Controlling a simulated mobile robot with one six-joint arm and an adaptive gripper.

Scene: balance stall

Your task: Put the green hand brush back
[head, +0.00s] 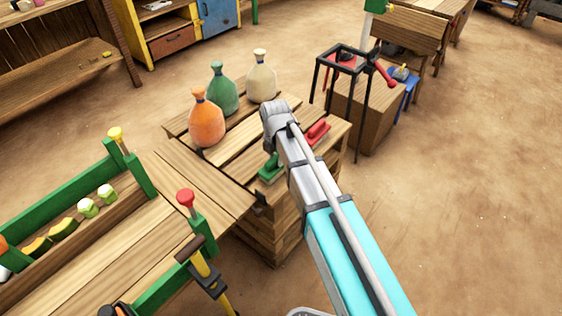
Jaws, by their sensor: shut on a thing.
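The green hand brush (268,169) shows at the near edge of the slatted wooden crate top (226,159), just left of my arm. My arm covers part of it, so I cannot tell if it rests on the slats or is held just above them. My arm reaches over the crate from the lower right. Its grey end hides my gripper, and no fingertips show. A red hand brush (317,132) lies on the crate to the right of my arm.
Orange (207,122), green (222,90) and cream (262,78) sacks stand on the crate's back left. A wooden table (120,240) with green rails and upright posts adjoins it at left. A black frame (362,105) stands at the back right. Open floor lies right.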

